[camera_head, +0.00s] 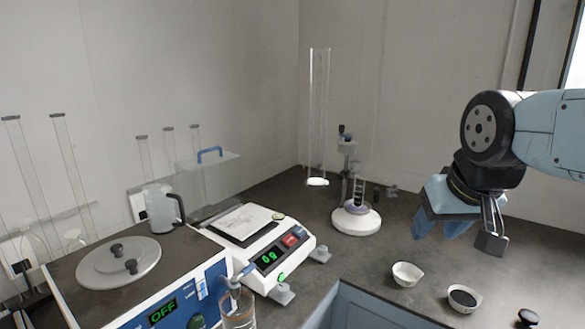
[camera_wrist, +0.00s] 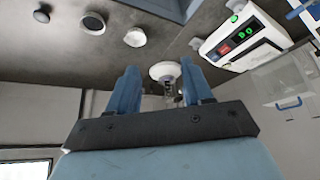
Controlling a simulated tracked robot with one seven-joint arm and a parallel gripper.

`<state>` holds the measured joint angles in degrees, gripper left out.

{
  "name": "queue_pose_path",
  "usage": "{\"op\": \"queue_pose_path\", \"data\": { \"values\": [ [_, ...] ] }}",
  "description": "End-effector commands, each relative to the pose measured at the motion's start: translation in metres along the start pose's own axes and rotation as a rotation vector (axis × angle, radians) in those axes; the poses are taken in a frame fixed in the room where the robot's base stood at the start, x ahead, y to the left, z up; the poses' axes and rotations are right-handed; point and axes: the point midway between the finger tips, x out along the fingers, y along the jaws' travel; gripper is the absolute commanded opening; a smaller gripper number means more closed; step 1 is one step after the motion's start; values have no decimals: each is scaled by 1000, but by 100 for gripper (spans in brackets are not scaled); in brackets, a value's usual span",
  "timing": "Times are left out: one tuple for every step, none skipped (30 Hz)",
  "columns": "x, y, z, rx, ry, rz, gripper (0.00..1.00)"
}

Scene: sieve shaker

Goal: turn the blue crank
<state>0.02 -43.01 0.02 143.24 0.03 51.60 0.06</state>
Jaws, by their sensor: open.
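A small blue handle (camera_head: 242,273), which looks like the crank, sticks out at the right end of the blue-fronted machine (camera_head: 190,298) in the head view. A glass of liquid (camera_head: 238,310) stands just in front of it and partly covers that area. My gripper (camera_head: 441,227) hangs over the right part of the bench, well to the right of the handle and apart from it. In the wrist view my gripper (camera_wrist: 160,80) has its two blue fingers spread, with nothing between them. I cannot make out the crank surely in the wrist view.
A white balance (camera_head: 262,245) reading 0 g stands between the machine and the white-based stand (camera_head: 356,220). Two small bowls (camera_head: 407,273) (camera_head: 464,298) lie below my gripper. A clear box with a blue handle (camera_head: 210,154) stands behind. The machine's display reads OFF.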

Motion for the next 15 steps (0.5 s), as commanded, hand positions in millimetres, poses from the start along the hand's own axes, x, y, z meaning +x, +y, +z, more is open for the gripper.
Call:
{"op": "queue_pose_path", "data": {
  "values": [
    [0,0,0,0,0,0,50],
    [0,0,0,-1,0,0,48],
    [0,0,-1,-1,-1,0,44],
    [0,0,-2,-2,-2,1,41],
    [0,1,-4,-3,-3,1,38],
    [0,2,-8,-6,-6,3,34],
    [0,3,-12,-9,-10,5,31],
    [0,4,-17,-12,-15,8,28],
    [0,7,-25,-17,-22,14,24],
    [1,9,-32,-22,-29,18,22],
    [2,11,-39,-29,-35,24,19],
    [3,15,-50,-35,-45,32,15],
    [4,17,-59,-40,-52,40,12],
    [6,19,-67,-46,-59,48,9],
    [8,23,-78,-53,-68,60,5]
  ]
}}
